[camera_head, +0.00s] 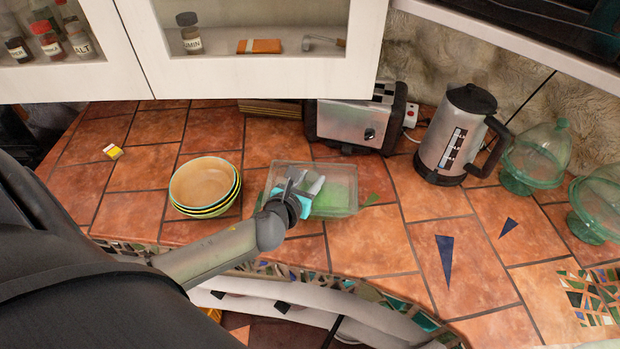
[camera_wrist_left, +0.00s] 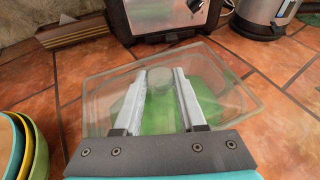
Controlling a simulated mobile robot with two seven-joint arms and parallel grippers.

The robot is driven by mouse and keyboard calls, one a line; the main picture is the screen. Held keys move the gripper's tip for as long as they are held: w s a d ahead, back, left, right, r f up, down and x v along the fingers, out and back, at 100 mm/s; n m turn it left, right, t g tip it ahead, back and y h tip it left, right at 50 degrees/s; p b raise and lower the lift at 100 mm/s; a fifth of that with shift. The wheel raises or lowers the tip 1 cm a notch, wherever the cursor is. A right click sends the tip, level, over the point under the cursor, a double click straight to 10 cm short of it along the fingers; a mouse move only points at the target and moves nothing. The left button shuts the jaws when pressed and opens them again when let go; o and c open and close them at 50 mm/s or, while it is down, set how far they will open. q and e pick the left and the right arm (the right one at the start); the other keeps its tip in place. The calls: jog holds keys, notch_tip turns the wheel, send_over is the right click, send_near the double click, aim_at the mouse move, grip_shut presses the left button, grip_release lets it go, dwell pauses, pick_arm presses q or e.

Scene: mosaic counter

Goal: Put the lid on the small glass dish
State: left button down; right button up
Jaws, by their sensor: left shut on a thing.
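The left gripper is shut on the lid's knob. In the head view my left gripper (camera_head: 308,186) reaches over a clear rectangular glass shape (camera_head: 340,172) with green in it, on the counter. Green also shows through the glass in the wrist view. Lid and dish overlap in both views, so I cannot tell whether they touch. My right gripper is not in view.
Stacked bowls (camera_head: 203,184) stand to the left of the glass. A toaster (camera_head: 355,122) stands behind it, and a kettle (camera_head: 457,137) stands at the back right. Green glass domes (camera_head: 537,157) are at the far right. The counter's right front is clear.

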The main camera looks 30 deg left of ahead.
aim_at(310, 179)
pick_arm(q)
jog(key=shift+p, duration=0.3)
dwell(0.5)
jog(key=shift+f, duration=0.35)
dwell(0.4)
jog(key=shift+f, duration=0.1)
dwell(0.6)
grip_release()
jog(key=shift+f, duration=0.1)
dwell(0.6)
notch_tip(310, 179, up, 7)
jog(key=p, duration=0.7)
dwell(0.4)
